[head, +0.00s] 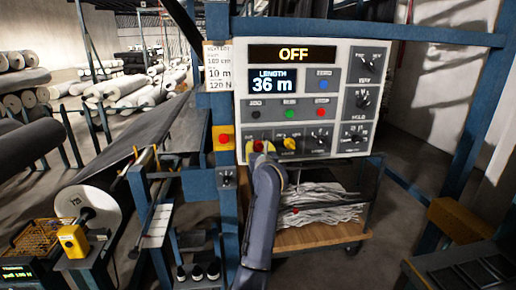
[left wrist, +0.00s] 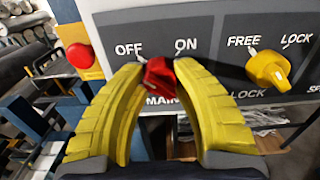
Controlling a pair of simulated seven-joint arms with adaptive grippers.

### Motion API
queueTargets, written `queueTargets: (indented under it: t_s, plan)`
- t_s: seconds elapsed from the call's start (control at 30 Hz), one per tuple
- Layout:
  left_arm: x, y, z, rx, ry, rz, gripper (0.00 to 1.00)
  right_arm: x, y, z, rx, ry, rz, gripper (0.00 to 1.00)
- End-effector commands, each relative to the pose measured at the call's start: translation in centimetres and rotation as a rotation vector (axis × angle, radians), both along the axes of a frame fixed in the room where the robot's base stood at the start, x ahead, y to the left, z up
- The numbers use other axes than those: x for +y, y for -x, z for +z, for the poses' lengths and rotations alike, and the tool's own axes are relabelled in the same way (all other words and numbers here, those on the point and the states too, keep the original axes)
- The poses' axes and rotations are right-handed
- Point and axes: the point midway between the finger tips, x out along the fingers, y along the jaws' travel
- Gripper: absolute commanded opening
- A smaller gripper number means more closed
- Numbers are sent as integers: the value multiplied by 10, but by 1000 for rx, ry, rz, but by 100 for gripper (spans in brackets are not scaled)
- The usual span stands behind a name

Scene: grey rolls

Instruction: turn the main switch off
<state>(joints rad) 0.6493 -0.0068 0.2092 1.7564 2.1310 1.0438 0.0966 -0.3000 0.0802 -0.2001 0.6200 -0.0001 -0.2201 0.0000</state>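The main switch is a red knob (left wrist: 160,76) above the partly covered MAIN label, below the OFF and ON marks in the left wrist view. Its upper end leans toward OFF. My left gripper (left wrist: 159,68) has its yellow fingertips on both sides of the knob, seemingly touching it. In the head view my left gripper (head: 259,147) is at the lower left of the grey control panel (head: 333,133) and mostly covers the switch. The panel's top display (head: 293,54) reads OFF. My right gripper is not in view.
A yellow knob (left wrist: 268,69) with FREE and LOCK marks sits right of the switch. A red button (left wrist: 80,56) on a yellow plate is to the left. More dials and small buttons fill the panel. A cart (head: 322,238) with shredded material stands below. Grey rolls lie at left.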

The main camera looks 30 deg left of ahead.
Motion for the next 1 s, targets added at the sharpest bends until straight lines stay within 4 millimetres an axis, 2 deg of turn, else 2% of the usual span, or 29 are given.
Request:
queueTargets:
  t_s: [0.03,0.23,0.63,1.0]
  plan:
    - [0,0,-2,3,1,0,33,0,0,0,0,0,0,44]
    - [0,0,0,1,-1,0,56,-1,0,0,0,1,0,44]
    - [-6,6,1,0,-3,-1,57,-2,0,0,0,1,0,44]
    - [-45,52,0,-1,-2,-1,57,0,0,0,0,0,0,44]
